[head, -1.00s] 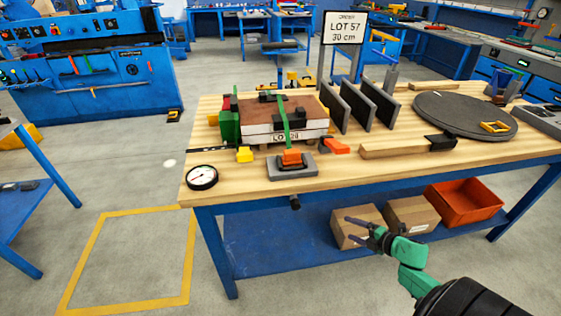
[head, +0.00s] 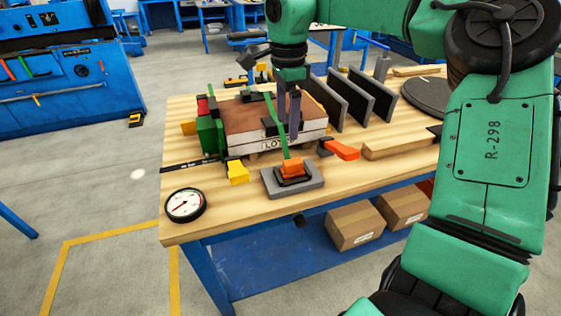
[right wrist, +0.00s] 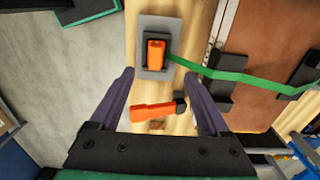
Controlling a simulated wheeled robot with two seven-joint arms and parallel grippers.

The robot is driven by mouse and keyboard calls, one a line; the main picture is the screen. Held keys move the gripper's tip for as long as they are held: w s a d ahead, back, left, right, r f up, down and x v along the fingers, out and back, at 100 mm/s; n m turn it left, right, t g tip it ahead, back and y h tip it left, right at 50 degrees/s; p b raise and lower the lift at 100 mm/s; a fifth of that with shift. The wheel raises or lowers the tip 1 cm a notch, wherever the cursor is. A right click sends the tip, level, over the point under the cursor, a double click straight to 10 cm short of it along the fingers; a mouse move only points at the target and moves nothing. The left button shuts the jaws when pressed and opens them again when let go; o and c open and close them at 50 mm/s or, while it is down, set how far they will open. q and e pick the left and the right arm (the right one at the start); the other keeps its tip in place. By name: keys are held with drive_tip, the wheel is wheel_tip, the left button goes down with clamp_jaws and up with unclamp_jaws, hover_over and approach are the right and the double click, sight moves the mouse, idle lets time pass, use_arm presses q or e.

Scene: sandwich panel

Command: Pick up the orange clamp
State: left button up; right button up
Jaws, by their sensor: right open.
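The orange clamp (head: 342,149), an orange bar with a black end, lies on the wooden table top just right of the layered panel (head: 262,139). It also shows in the right wrist view (right wrist: 152,111), lying crosswise between the two purple fingers. My right gripper (head: 288,115) is open and empty. In the head view it hangs in front of the panel's right part; its height above the table is hard to tell. In the right wrist view (right wrist: 157,74) the fingers point past the clamp on either side. My left gripper is not in view.
An orange buckle (head: 292,167) on a grey plate, with a green strap, stands in front of the panel. Dark upright plates (head: 345,98) stand behind the clamp. A wooden bar (head: 400,148) lies to its right. A gauge (head: 185,205) lies at front left.

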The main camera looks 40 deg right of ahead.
hover_over(290, 162)
drive_tip(key=f, duration=0.6)
drive_tip(key=shift+s+d+f, duration=0.15)
drive_tip(key=shift+s, duration=0.1)
drive_tip(key=f+p, duration=0.1)
drive_tip(key=f, duration=0.5)
drive_tip(key=shift+w+f+p, duration=0.2)
drive_tip(key=shift+p, duration=0.1)
drive_tip(key=shift+f, duration=0.25)
drive_tip(key=shift+w, duration=0.1)
drive_tip(key=shift+c, duration=0.9)
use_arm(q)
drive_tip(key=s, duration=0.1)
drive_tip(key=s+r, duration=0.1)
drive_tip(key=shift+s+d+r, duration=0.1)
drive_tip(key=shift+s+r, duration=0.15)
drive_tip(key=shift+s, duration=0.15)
use_arm(e)
clamp_jaws()
drive_tip(key=shift+r, duration=0.2)
